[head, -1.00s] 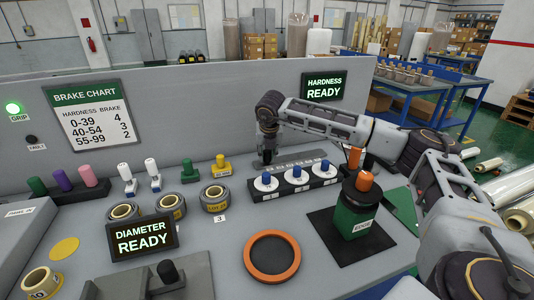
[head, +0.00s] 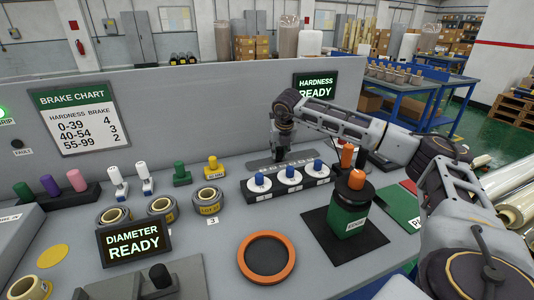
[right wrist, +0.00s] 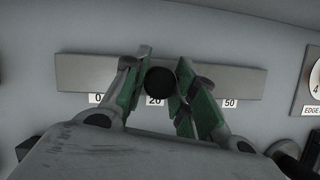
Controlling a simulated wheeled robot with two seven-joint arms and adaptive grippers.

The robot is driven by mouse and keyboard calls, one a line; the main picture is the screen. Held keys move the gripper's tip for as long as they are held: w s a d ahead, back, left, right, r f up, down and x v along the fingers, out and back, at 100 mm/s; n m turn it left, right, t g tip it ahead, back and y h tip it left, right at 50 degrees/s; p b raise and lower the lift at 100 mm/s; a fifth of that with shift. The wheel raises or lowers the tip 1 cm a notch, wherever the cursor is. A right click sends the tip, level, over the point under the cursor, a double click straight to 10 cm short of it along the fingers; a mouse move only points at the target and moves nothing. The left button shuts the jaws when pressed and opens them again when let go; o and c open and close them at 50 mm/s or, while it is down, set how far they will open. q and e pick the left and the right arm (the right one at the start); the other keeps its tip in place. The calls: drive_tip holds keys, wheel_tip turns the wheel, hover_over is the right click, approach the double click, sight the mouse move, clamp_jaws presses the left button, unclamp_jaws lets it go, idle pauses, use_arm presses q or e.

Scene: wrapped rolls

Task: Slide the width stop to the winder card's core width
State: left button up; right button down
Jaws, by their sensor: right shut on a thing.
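My right gripper (head: 279,158) is over the grey scale rail (head: 305,155) behind the row of blue-knobbed discs. In the right wrist view the rail (right wrist: 235,80) runs across, with labels 0, 20 and 50 showing along its lower edge; other labels are hidden by the fingers. The right gripper (right wrist: 160,88) is shut on a round black knob (right wrist: 160,80), which appears to be the width stop. The knob is just above the 20 label, slightly to its right. I cannot identify the winder card. My left gripper is not in view.
The three-disc block (head: 289,181) stands just in front of the rail. A green canister with an orange knob (head: 349,214) is to the right, and an orange ring (head: 266,257) lies in front. The diameter display (head: 134,242) and wrapped rolls (head: 207,201) are left.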

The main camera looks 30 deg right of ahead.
drive_tip(key=s+d, duration=0.1)
drive_tip(key=d, duration=0.3)
drive_tip(key=s+d, duration=0.1)
drive_tip(key=d, duration=0.3)
drive_tip(key=s+d, duration=0.1)
drive_tip(key=d, duration=0.3)
drive_tip(key=shift+d+p, duration=0.1)
drive_tip(key=shift+p, duration=0.2)
drive_tip(key=c, duration=1.1)
unclamp_jaws()
drive_tip(key=shift+d, duration=0.15)
drive_tip(key=shift+c, duration=0.2)
drive_tip(key=v, duration=1.2)
